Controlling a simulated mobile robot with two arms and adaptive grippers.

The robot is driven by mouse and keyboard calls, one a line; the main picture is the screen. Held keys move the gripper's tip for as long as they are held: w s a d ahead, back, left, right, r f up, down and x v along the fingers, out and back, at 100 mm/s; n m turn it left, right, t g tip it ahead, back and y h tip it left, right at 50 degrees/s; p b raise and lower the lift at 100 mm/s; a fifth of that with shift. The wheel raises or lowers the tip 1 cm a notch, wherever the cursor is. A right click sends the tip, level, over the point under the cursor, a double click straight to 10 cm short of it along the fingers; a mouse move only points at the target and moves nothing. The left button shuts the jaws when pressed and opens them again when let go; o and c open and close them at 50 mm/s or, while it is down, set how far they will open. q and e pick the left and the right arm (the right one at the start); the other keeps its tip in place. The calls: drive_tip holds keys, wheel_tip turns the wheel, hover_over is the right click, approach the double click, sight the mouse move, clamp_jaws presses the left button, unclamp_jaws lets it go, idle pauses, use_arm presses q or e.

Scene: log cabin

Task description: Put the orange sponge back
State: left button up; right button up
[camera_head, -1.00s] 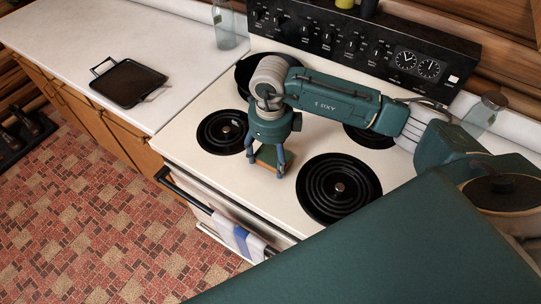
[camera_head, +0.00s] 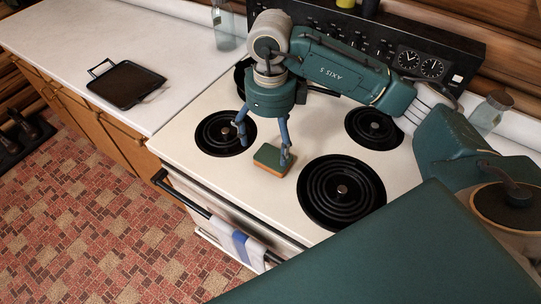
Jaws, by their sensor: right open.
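The orange sponge (camera_head: 272,160), with a green top, lies flat on the white stove top between the burners. My right gripper (camera_head: 264,151) is above it with its fingers spread wide and nothing between them. One fingertip overlaps the sponge's right side in the picture; I cannot tell if it touches. The other fingertip is left of the sponge, over the edge of the left burner. My left gripper is not in view.
The stove (camera_head: 290,205) has several black coil burners and a control panel behind. A black square pan (camera_head: 126,84) sits on the left counter (camera_head: 60,45). A towel (camera_head: 240,243) hangs on the oven handle.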

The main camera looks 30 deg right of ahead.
drive_tip(key=shift+r+b, duration=0.35)
drive_tip(key=shift+r, duration=1.75)
